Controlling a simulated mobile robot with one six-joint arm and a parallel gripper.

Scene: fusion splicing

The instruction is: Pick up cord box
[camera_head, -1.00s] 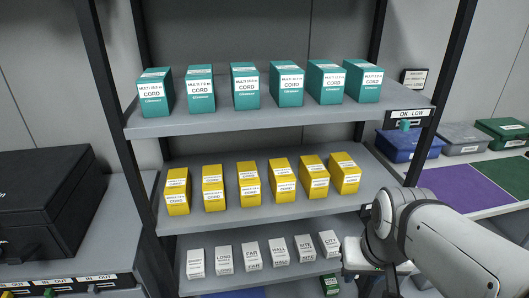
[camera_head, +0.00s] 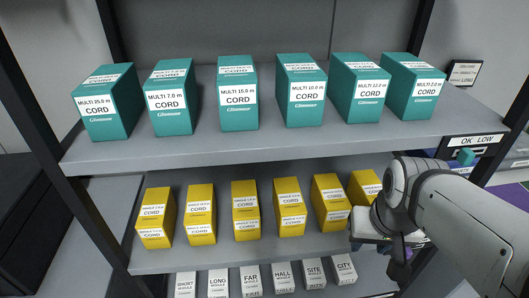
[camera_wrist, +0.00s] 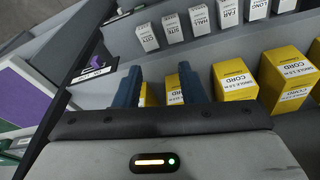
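Several teal cord boxes (camera_head: 238,95) stand in a row on the top shelf, labelled MULTI with differing lengths. Several yellow cord boxes (camera_head: 245,209) stand on the shelf below, labelled SINGLE; they also show in the wrist view (camera_wrist: 234,80). My gripper (camera_wrist: 158,88) has two dark blue fingers spread apart, with no box visibly clamped. It is near the right end of the yellow row, where the rightmost yellow box (camera_head: 363,185) is partly hidden by my arm. In the wrist view, parts of yellow boxes show between and behind the fingers.
Small white module boxes (camera_head: 249,281) line the lowest visible shelf. Dark uprights (camera_head: 46,140) frame the rack. A sign reading OK LOW (camera_head: 475,140) is at the top shelf's right end. A black case (camera_head: 22,215) is at the left.

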